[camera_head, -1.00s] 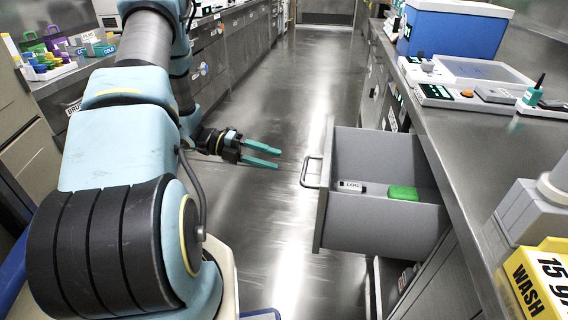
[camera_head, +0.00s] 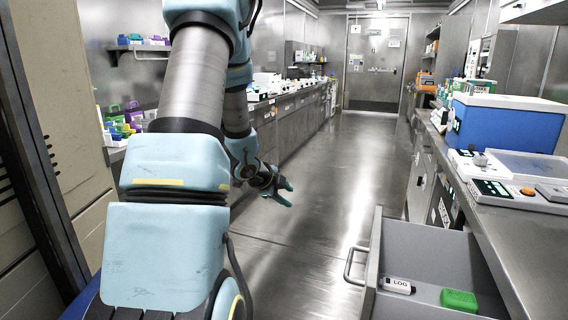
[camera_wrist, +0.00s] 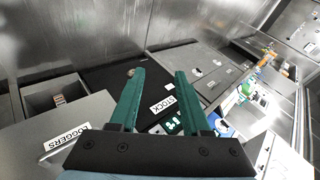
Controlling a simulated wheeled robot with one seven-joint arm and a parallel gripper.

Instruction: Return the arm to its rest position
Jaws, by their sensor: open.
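My gripper (camera_head: 284,194) hangs in the middle of the head view, over the aisle floor, with its teal fingers pointing right and downward. It is apart from everything around it. In the wrist view my gripper (camera_wrist: 158,100) shows two teal fingers spread apart with nothing between them. My blue-and-grey arm fills the left of the head view and bends down toward the gripper.
An open grey drawer (camera_head: 408,238) juts into the aisle at lower right, holding a white LOG item (camera_head: 398,286) and a green block (camera_head: 459,300). A blue box (camera_head: 505,125) stands on the right counter. The aisle floor (camera_head: 330,180) is clear toward the far door (camera_head: 375,62).

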